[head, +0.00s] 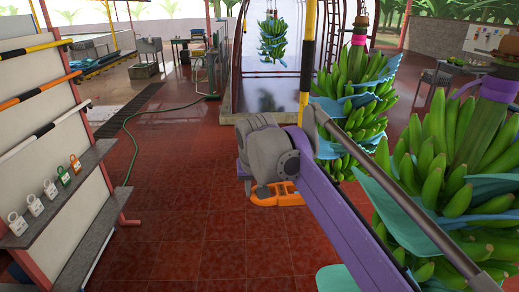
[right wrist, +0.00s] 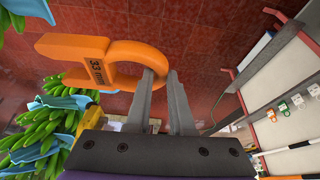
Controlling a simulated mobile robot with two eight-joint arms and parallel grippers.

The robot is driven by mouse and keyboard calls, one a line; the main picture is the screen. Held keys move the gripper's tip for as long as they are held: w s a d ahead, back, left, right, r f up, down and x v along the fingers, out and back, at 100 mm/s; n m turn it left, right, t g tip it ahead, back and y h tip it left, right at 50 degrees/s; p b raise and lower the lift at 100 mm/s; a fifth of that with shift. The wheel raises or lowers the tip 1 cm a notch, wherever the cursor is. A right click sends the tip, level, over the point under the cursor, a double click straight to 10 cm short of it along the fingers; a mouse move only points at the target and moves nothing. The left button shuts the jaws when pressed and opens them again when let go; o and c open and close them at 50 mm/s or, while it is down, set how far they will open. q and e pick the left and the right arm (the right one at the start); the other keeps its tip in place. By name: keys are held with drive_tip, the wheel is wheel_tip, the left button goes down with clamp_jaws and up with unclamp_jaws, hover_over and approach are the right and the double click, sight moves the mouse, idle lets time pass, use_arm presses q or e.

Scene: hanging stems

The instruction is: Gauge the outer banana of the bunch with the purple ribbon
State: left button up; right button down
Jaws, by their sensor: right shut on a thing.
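The bunch with the purple ribbon (head: 468,84) hangs at the right of the head view; its green bananas (head: 436,125) are large and near, with blue-green sheets between the hands. My purple arm link and a grey bar cover part of it. My right gripper (right wrist: 164,82) is shut on an orange gauge (right wrist: 88,48), which has an open-looking ring and a flat plate marked "33 mm". In the head view the orange gauge (head: 277,195) shows low over the red floor, left of the bunch and apart from it. My left gripper is not in view.
Another bunch with a pink ribbon (head: 358,40) hangs just behind, and a further bunch (head: 272,40) hangs farther back. A shelf (head: 75,205) at left bears several small gauges. The red tiled floor (head: 185,200) between is clear, apart from a green hose (head: 133,135).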

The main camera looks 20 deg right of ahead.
drive_tip(key=d+v, duration=0.1)
drive_tip(key=v, duration=1.3)
use_arm(q)
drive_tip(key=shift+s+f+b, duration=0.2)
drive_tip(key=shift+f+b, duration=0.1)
drive_tip(key=shift+b, duration=0.1)
use_arm(e)
drive_tip(key=s+d, duration=0.2)
drive_tip(key=d, duration=0.9)
drive_tip(key=shift+m, duration=0.4)
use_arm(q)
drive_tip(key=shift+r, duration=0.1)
use_arm(e)
drive_tip(key=shift+s+r, duration=0.1)
drive_tip(key=shift+r, duration=0.05)
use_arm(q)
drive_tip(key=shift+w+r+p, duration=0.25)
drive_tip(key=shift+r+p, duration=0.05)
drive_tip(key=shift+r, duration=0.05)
use_arm(e)
drive_tip(key=shift+w+d, duration=0.1)
drive_tip(key=shift+w, duration=0.1)
drive_tip(key=shift+s, duration=0.1)
